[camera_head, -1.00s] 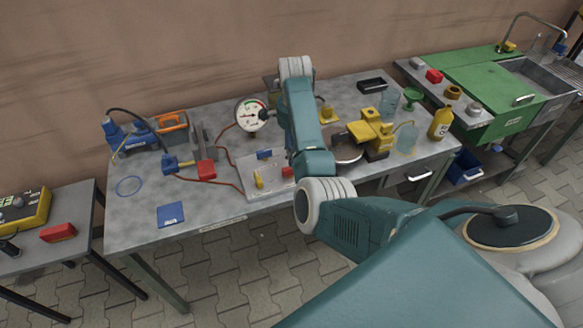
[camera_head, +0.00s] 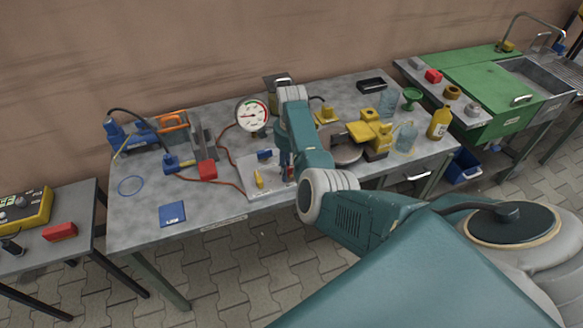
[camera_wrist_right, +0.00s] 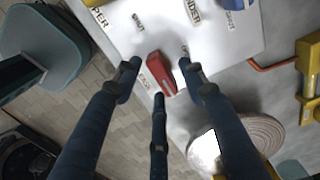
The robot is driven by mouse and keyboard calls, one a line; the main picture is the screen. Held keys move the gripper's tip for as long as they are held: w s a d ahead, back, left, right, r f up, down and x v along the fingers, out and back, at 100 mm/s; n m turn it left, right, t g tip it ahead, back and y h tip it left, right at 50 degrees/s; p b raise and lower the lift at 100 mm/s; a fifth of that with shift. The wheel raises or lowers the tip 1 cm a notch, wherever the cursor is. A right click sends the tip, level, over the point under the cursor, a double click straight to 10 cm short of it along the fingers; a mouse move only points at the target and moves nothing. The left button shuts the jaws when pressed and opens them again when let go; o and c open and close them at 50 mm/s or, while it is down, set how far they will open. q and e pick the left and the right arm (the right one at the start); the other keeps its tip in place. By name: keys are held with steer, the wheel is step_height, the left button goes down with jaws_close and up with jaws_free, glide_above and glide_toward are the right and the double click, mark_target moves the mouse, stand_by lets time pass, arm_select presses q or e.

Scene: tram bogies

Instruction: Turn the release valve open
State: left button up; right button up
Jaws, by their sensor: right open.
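A white valve panel (camera_head: 242,180) lies on the grey workbench and carries a yellow handle (camera_head: 259,180), a blue handle (camera_head: 264,155) and a red handle. In the right wrist view the red handle (camera_wrist_right: 160,73) sits on the panel, with small lettering beside it that I cannot fully read. My right gripper (camera_wrist_right: 160,78) is open, its dark blue fingers pointing down around the red handle. I see no clear contact. In the head view the gripper (camera_head: 286,166) is partly behind my forearm and largely covers the red handle. My left gripper is not in view.
A round gauge (camera_head: 252,115) stands behind the panel, with a red-brown hose (camera_head: 228,182) running left. A yellow device (camera_head: 370,134) and a round metal disc (camera_head: 346,153) stand to the right. The bench's front left is mostly clear around a blue card (camera_head: 172,214).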

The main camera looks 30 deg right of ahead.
steer(key=shift+f, duration=0.1)
jaws_close()
steer(key=shift+n, duration=0.3)
steer(key=n+p, duration=0.2)
steer(key=shift+d+n, duration=0.1)
steer(key=shift+n, duration=0.2)
steer(key=n+p, duration=0.1)
steer(key=n, duration=0.2)
steer(key=shift+w+d+n, duration=0.1)
steer(key=shift+w+n, duration=0.05)
steer(key=shift+n, duration=0.15)
steer(key=n+p, duration=0.1)
steer(key=n, duration=0.4)
steer(key=shift+w, duration=0.15)
steer(key=n, duration=0.6)
steer(key=shift+w+p, duration=0.15)
steer(key=shift+p, duration=0.15)
